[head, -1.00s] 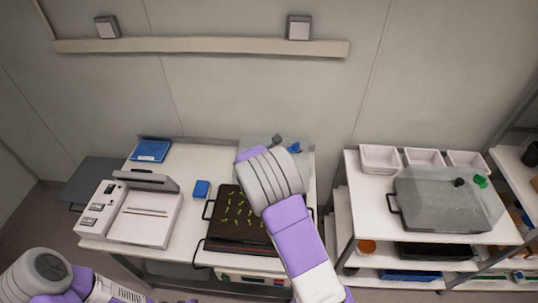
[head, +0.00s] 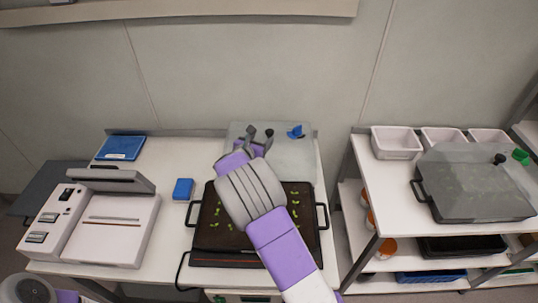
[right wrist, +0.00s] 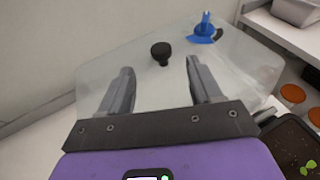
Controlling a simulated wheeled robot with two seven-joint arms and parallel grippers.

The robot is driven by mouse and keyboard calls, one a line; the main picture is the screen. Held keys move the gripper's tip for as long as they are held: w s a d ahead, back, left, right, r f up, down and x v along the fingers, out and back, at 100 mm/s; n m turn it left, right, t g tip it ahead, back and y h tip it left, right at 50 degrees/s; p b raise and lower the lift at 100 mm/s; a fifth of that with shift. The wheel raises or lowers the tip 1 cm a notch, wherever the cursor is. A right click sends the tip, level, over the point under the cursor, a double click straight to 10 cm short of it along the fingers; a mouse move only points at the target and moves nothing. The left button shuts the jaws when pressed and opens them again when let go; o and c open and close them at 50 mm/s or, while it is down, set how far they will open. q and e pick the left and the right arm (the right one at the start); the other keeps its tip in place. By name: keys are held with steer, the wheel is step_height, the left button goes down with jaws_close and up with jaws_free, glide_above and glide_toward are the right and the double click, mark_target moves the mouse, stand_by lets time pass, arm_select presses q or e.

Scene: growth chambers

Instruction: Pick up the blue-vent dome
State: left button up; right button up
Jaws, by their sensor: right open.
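The blue-vent dome (head: 296,156) is a clear, greyish cover at the back of the middle bench, behind the seedling tray. Its blue vent (head: 296,132) is on the right of its top, and a black knob (head: 269,132) is near the middle. My right gripper (head: 259,134) is open over the dome's left part. In the right wrist view the dome (right wrist: 160,98) lies below the open gripper (right wrist: 158,66); the black knob (right wrist: 160,52) shows between and beyond the fingertips, with nothing held. My left gripper is out of view.
A dark seedling tray (head: 300,225) sits in front of the dome, partly under my right arm. A blue box (head: 183,188) and a white device (head: 118,225) stand to the left. Another dome with a green vent (head: 475,190) sits on the right cart beside white bins (head: 396,143).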

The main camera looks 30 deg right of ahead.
mark_target(268, 133)
steer(key=b+x, duration=0.1)
steer(key=x, duration=0.6)
steer(key=shift+d+f, duration=0.15)
steer(key=shift+f, duration=0.1)
jaws_close()
